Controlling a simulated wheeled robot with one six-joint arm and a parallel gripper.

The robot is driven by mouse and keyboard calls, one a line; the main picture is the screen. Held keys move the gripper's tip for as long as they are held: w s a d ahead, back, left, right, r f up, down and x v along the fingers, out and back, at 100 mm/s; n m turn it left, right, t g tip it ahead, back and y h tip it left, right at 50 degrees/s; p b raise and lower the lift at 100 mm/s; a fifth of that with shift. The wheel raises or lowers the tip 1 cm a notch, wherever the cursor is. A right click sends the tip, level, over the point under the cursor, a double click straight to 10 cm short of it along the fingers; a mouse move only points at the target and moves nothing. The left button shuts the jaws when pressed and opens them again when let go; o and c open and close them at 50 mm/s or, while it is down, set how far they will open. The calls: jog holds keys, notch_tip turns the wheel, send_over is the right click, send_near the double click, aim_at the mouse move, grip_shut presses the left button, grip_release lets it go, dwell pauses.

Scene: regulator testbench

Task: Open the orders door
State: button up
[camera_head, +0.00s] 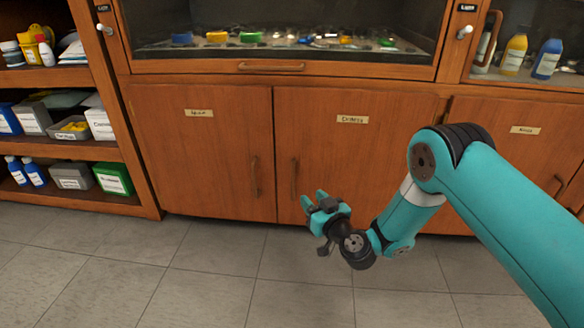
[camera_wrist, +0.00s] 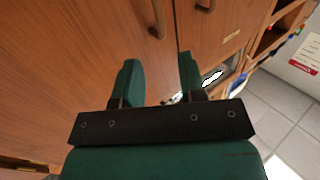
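The orders door (camera_head: 355,160) is the middle wooden cabinet door, with a small label (camera_head: 352,119) near its top. It is shut. Its upright handle (camera_head: 294,178) is near its left edge. My gripper (camera_head: 312,199) is low in front of this door, just right of and below the handle, and does not hold it. In the wrist view, my gripper (camera_wrist: 160,75) has its fingers apart with nothing between them. A handle (camera_wrist: 157,18), seemingly that of the orders door, shows beyond the fingertips. I cannot tell the exact gap to the door face.
The left door (camera_head: 200,145) is shut, its handle (camera_head: 254,176) close to the orders door's. The right door (camera_head: 515,150) is partly behind my arm. A glass-fronted case (camera_head: 275,68) is above. Shelves (camera_head: 75,150) stand at left. The tiled floor (camera_head: 230,285) is clear.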

aim_at(293, 178)
jog(key=b+x, duration=0.3)
jog(key=x, duration=0.7)
jog(key=shift+w+a+f+b, duration=0.1)
jog(key=shift+w+f+b, duration=0.05)
jog(key=shift+b, duration=0.25)
jog(key=shift+w+a, duration=0.3)
jog(key=shift+w, duration=0.3)
grip_shut()
